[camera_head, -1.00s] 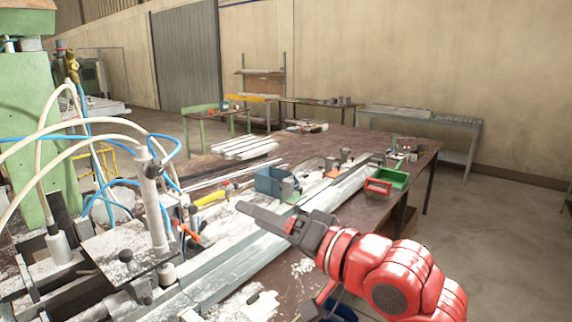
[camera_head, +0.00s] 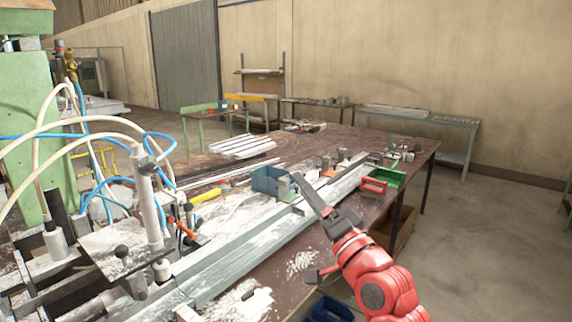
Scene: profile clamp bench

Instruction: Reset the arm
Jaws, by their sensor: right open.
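My right arm is red and comes in from the lower right. Its dark right gripper (camera_head: 306,228) is open and empty, one finger pointing up-left across the long metal profile (camera_head: 240,247) in the view, the other lower, over the bare brown tabletop. I cannot tell how high the fingers are above the bench. My left gripper is not in view.
The brown workbench (camera_head: 405,152) carries a blue box (camera_head: 268,181), a green bin (camera_head: 392,178), a red bin (camera_head: 373,186) and pale bars (camera_head: 242,146). A green machine (camera_head: 38,120) with hoses stands left. A blue crate (camera_head: 330,311) is below the bench edge.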

